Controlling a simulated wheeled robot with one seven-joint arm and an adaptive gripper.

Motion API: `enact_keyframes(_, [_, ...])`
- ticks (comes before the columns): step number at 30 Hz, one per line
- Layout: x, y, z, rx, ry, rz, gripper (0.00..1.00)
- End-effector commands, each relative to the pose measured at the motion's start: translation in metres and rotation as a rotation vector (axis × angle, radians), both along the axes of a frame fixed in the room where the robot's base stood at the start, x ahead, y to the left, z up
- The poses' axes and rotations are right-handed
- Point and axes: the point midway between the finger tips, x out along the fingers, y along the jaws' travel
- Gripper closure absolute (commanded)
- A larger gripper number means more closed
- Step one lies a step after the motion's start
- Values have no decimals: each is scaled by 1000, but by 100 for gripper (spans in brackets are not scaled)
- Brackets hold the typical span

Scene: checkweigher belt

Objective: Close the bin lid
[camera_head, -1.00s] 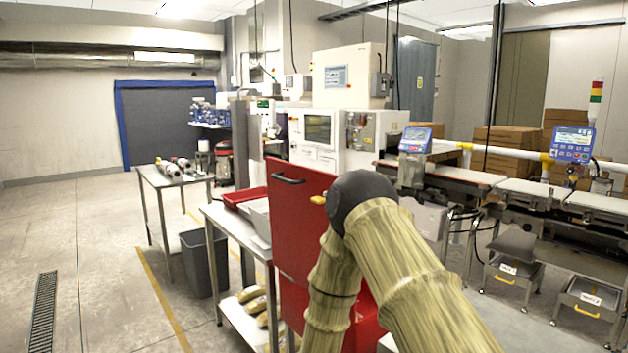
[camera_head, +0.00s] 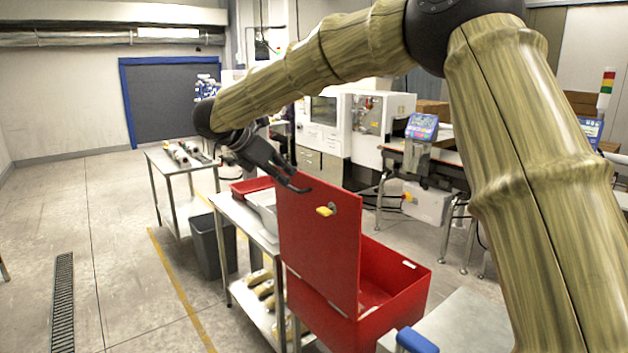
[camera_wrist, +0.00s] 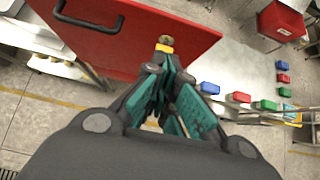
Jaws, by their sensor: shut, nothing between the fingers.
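The red bin (camera_head: 395,315) stands at the lower middle of the head view, its inside partly showing. Its red lid (camera_head: 325,240) is open and stands about upright, with a yellow latch piece (camera_head: 326,211) near its upper right. The lid also fills the top of the wrist view (camera_wrist: 135,45), with its black handle (camera_wrist: 85,25) at upper left and the yellow latch (camera_wrist: 165,45) ahead of the fingers. My gripper (camera_head: 276,165) is shut and empty by the lid's upper left edge. Its teal fingers (camera_wrist: 168,90) show in the wrist view; contact with the lid cannot be told.
A steel table (camera_head: 228,207) with a red tray (camera_head: 252,186) is left of the lid. A grey waste bin (camera_head: 208,245) stands beside it. The conveyor machinery (camera_head: 430,160) is behind at right. Open floor (camera_head: 110,260) lies at left.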

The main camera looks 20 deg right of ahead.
Motion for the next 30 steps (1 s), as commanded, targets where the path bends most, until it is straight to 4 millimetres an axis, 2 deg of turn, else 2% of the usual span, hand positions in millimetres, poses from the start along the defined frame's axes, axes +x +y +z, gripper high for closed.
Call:
enact_keyframes(5, [2,-9,-5,8,-4,-13,100])
enact_keyframes(21, [24,-69,-64,7,-2,-9,100])
enact_keyframes(30, [35,-99,-63,6,-3,-8,100])
